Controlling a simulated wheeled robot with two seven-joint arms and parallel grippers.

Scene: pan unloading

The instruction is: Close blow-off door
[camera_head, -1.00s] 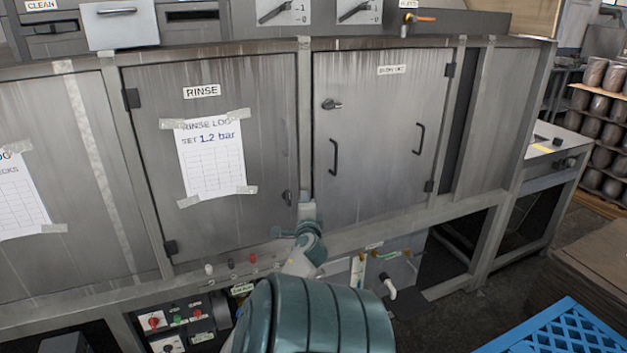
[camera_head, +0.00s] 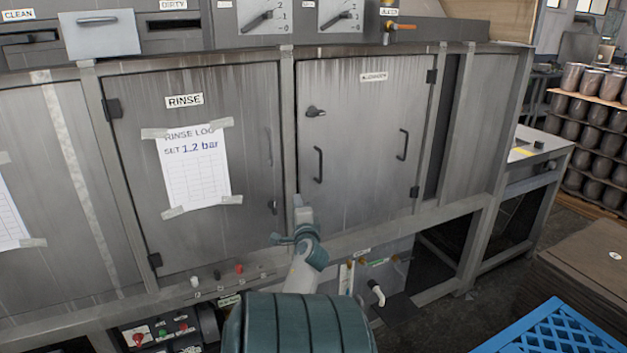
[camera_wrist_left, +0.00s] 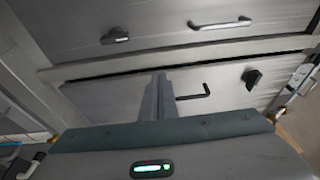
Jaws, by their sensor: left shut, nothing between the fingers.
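The blow-off door (camera_head: 365,140) is the grey panel right of the rinse door, with a small label near its top and hinges on its right side. It carries a dark latch knob (camera_head: 315,112) and two black bar handles. It looks flush or nearly so; a thin dark line runs along its left edge, and I cannot tell whether it is latched. My left gripper (camera_head: 303,208) is shut and empty, in front of the door's lower left corner and the post. In the left wrist view its fingers (camera_wrist_left: 159,95) overlap the door; contact is unclear.
The rinse door (camera_head: 245,110) with its taped log sheet is to the left. Pipes and a valve (camera_head: 377,292) sit below the frame. A blue crate (camera_head: 550,330) and brown stacked boards (camera_head: 580,265) stand at the lower right. Gauges and a lever valve are above.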

